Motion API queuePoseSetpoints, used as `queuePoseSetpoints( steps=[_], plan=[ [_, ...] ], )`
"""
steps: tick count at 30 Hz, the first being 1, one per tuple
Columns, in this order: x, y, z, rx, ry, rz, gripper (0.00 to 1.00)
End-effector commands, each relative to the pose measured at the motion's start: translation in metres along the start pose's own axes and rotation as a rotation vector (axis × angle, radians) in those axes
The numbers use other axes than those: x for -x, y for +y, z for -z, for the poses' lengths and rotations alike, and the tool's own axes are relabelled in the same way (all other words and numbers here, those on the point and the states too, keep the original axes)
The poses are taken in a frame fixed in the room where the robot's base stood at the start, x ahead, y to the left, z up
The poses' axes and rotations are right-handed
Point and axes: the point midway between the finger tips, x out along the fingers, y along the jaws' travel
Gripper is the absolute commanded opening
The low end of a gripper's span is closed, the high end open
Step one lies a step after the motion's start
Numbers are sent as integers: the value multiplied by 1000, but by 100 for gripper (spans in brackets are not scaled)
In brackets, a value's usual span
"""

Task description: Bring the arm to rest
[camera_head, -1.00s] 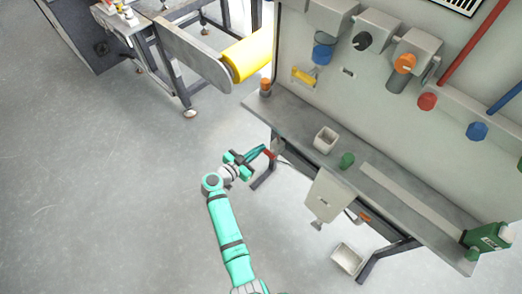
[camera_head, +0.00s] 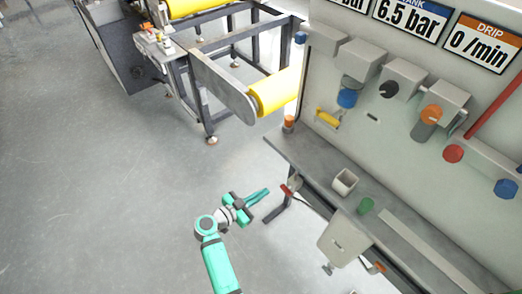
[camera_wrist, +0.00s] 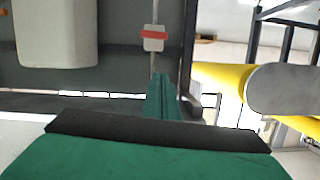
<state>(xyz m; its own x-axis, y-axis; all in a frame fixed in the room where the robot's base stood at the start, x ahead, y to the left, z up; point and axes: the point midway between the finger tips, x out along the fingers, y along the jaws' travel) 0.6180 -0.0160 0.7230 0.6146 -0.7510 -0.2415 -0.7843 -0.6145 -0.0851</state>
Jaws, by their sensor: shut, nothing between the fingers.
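My gripper (camera_head: 262,193) is at the lower middle of the head view, at the end of my green arm, over open floor at the left of the workbench. Its fingers are shut together with nothing between them. They point right toward the red part (camera_head: 291,186) at the bench's left end and look apart from it. In the wrist view the closed green fingers (camera_wrist: 161,98) show in the middle, below a hanging piece with a red band (camera_wrist: 154,34).
A machine with yellow rollers (camera_head: 275,93) stands at the back. The grey floor (camera_head: 100,200) at left is clear.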

Motion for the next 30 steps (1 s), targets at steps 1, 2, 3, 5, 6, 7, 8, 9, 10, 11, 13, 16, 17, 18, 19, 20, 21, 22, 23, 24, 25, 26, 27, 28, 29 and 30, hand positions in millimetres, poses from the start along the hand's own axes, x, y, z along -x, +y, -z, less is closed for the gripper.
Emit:
queuePoseSetpoints(
  steps=[1,2,3,5,6,7,8,9,10,11,13,16,17,18,19,20,21,22,23,24,25,26,27,28,29,30],
  plan=[
    [0,0,0,0,0,-1,0],
    [0,0,0,0,0,-1,0],
    [-1,0,0,0,0,-1,0],
    [-1,1,0,-1,2,-1,0],
    [-1,3,1,-3,6,0,0],
    [-1,6,1,-5,13,2,0],
    [-1,10,2,-8,23,5,0],
    [-1,16,5,-18,41,13,0],
    [-1,23,7,-25,59,20,0],
    [0,30,11,-35,81,31,0],
    [3,49,20,-59,139,63,0],
    [13,78,36,-91,229,127,0],
    [16,86,42,-100,253,148,0],
    [22,97,49,-109,284,177,0],
    [26,104,53,-114,305,201,0],
    [31,112,58,-119,325,224,0],
    [38,121,64,-122,348,256,0],
    [44,128,69,-123,364,281,0],
    [51,133,73,-123,379,308,0],
    [60,141,78,-122,394,343,0],
    [67,146,81,-119,404,371,0],
    [75,151,85,-117,413,398,0],
    [85,158,89,-111,422,435,0],
    [93,162,92,-105,427,462,0],
    [101,167,95,-99,430,489,0],
    [111,173,98,-89,431,524,0]
  ],
)
